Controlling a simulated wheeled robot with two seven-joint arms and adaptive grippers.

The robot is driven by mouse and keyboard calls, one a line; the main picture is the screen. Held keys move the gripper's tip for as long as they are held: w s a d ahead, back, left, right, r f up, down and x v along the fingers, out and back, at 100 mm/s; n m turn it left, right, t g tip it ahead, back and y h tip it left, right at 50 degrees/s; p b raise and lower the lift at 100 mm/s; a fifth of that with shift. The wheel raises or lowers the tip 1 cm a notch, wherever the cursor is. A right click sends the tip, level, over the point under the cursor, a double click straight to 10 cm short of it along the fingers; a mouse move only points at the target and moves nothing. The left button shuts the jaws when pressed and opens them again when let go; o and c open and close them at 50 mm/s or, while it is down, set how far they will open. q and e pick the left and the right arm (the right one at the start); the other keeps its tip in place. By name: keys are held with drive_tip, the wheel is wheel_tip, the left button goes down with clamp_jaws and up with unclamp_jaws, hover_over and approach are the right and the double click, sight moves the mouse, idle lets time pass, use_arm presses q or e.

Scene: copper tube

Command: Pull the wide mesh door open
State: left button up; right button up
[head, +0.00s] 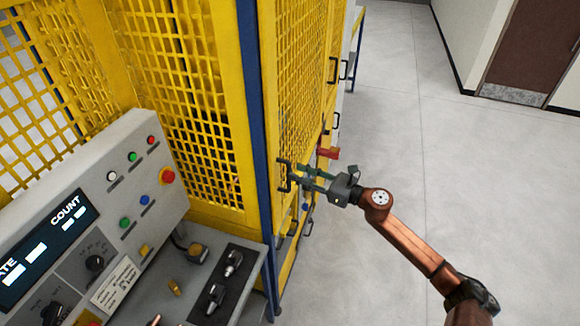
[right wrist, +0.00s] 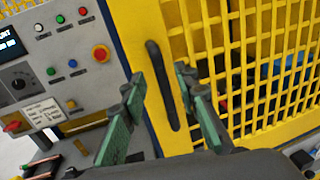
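The wide mesh door (head: 293,80) is a yellow-framed panel of yellow mesh just right of the blue post in the head view. It looks closed; its mesh fills the right of the right wrist view (right wrist: 252,60). A black upright bar handle (head: 283,176) is on its near edge. My right gripper (head: 300,175) reaches in from the right at the handle. In the right wrist view its green-padded fingers (right wrist: 160,92) are apart, with the black handle (right wrist: 163,85) appearing between them. Contact cannot be told. My left gripper is out of view.
A grey control panel (head: 97,190) with coloured buttons and a shelf stands left of the blue post (head: 256,120). Other black handles (head: 333,70) are farther along the cage. The grey floor (head: 390,100) on the right is open, with a brown door (head: 535,50) beyond.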

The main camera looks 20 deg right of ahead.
drive_tip(key=shift+p+x, duration=0.6)
drive_tip(key=shift+x, duration=1.6)
drive_tip(key=shift+c, duration=0.2)
clamp_jaws()
